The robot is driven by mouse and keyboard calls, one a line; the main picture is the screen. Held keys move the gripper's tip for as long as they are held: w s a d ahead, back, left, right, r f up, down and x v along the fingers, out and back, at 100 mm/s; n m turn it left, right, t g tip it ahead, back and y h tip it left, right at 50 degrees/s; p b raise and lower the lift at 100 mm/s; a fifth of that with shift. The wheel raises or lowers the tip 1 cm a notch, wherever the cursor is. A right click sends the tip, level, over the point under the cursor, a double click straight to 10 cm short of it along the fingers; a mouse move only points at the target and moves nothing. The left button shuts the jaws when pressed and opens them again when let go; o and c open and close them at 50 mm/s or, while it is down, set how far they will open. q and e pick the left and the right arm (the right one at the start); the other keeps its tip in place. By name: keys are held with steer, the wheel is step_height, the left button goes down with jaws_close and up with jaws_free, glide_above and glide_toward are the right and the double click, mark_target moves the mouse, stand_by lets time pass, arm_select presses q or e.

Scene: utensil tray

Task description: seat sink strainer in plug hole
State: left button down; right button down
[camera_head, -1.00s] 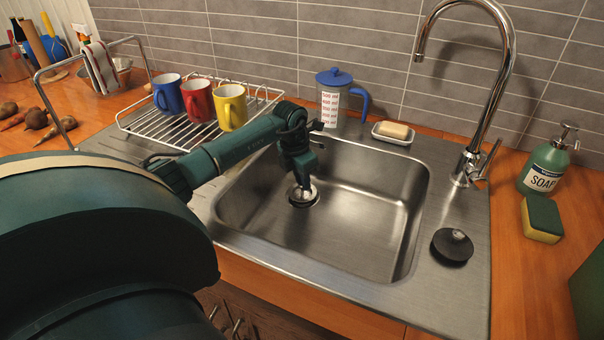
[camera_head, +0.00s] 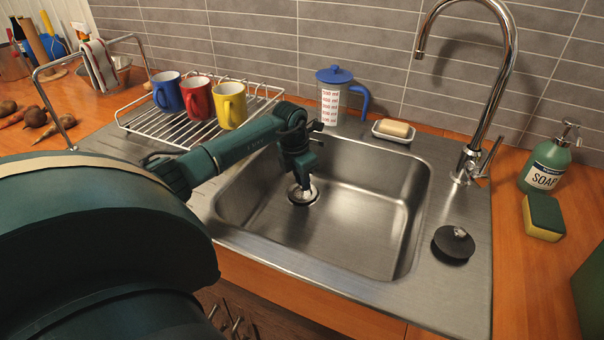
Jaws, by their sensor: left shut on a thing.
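The steel sink basin (camera_head: 365,235) lies in the middle of the view. My left arm reaches into it from the left, with the left gripper (camera_head: 301,185) pointing down near the basin floor. The gripper is shut on the sink strainer (camera_head: 304,197), a small round metal piece with a dark rim. The strainer is low at the basin floor, at or over the plug hole. The plug hole itself is hidden, and I cannot tell whether the strainer is seated in it. My right gripper is not in view.
A black plug (camera_head: 453,243) lies on the steel right of the basin, near the tap (camera_head: 471,160). A drying rack (camera_head: 165,125) with three mugs stands behind my arm. A soap dish (camera_head: 394,131) and a measuring jug (camera_head: 332,100) stand behind the basin.

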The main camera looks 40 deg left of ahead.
arm_select(q)
steer(key=shift+f+b, duration=0.3)
steer(key=shift+f, duration=0.1)
stand_by(0.4)
steer(key=c, duration=1.2)
jaws_free()
steer(key=shift+c, duration=0.2)
steer(key=shift+r, duration=0.1)
steer(key=shift+r+p, duration=1.8)
steer(key=shift+r, duration=0.6)
